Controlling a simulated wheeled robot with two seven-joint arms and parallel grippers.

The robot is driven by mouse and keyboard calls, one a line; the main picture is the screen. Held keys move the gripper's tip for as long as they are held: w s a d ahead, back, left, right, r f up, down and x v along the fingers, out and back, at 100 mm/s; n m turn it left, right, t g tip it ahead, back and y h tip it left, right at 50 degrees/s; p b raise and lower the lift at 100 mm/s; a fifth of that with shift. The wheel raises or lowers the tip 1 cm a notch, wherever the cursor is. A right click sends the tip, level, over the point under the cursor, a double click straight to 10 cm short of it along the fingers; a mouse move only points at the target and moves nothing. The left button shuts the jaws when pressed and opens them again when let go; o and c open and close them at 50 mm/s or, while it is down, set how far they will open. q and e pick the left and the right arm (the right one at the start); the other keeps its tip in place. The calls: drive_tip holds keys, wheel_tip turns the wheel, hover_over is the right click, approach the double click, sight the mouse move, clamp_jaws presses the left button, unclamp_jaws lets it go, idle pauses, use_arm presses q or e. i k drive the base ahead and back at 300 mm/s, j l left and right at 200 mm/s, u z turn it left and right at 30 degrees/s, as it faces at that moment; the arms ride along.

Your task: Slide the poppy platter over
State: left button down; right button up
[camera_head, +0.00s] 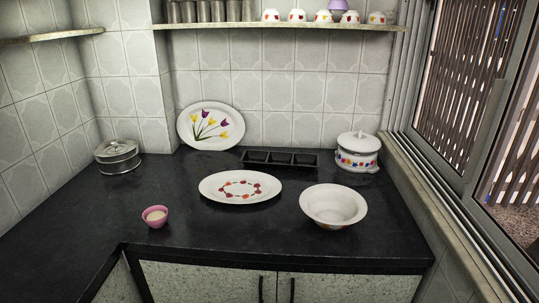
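The poppy platter (213,188) is a white oval dish with a ring of red flowers. It lies flat in the middle of the dark countertop, in the head camera view. A white bowl stands apart from it to the right, and a black tray lies just behind it. Neither of my grippers shows in this view, and nothing is seen touching the platter.
The white bowl (333,204) stands near the front edge. Behind are the black sectioned tray (281,159), a lidded floral pot (357,152), a tulip platter (210,126) leaning on the wall and a steel container (118,157). A pink cup (154,217) stands front left; counter between is clear.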

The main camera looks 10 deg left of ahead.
sight(234, 186)
drive_tip(key=i+l+u, duration=0.1)
drive_tip(key=i, duration=0.3)
drive_tip(key=i+l+u, duration=0.15)
drive_tip(key=i+l, duration=0.2)
drive_tip(key=i, duration=0.1)
